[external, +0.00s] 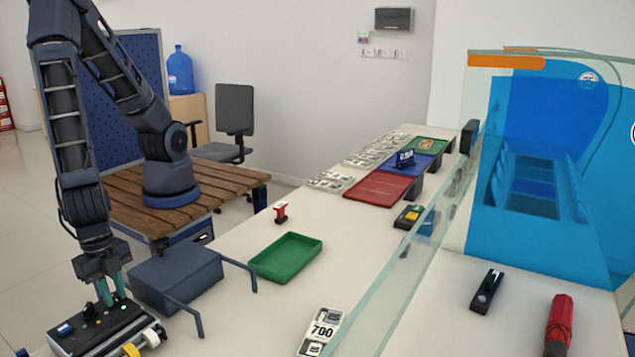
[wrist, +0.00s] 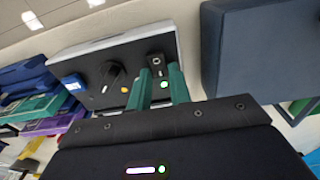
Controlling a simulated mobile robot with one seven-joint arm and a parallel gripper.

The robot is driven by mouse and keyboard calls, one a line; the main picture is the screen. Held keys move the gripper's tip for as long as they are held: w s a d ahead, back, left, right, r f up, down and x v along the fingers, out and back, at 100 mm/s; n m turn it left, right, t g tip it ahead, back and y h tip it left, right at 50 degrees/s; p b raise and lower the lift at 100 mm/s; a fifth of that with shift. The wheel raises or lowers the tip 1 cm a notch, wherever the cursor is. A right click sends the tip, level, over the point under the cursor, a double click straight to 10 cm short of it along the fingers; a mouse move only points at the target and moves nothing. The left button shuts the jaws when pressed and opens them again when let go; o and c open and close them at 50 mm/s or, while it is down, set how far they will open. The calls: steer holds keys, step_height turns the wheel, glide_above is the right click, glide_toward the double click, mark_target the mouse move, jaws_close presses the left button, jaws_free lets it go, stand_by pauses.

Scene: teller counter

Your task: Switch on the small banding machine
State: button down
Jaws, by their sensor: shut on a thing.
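The small banding machine (external: 78,337) stands at the near left end of the counter, with a dark top panel and a white roll with a yellow part at its right. In the wrist view its panel (wrist: 97,65) carries a black knob (wrist: 111,73), an orange light, a blue piece and a small switch (wrist: 157,61). My gripper (external: 106,302) reaches down onto this panel. In the wrist view its green fingers (wrist: 159,76) are shut at the switch, one on each side; the grip itself is partly hidden. I cannot tell the switch's position.
A blue-grey box with bar-like arms (external: 176,279) stands close right of the machine. A green tray (external: 287,257), a red stamp-like item (external: 281,212) and a 700 card (external: 321,331) lie farther right. A glass screen (external: 405,270) runs along the counter.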

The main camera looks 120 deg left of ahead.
mark_target(114, 297)
steer(key=c, duration=1.3)
jaws_free()
steer(key=r, duration=1)
steer(key=shift+s+r, duration=0.35)
steer(key=shift+r, duration=0.05)
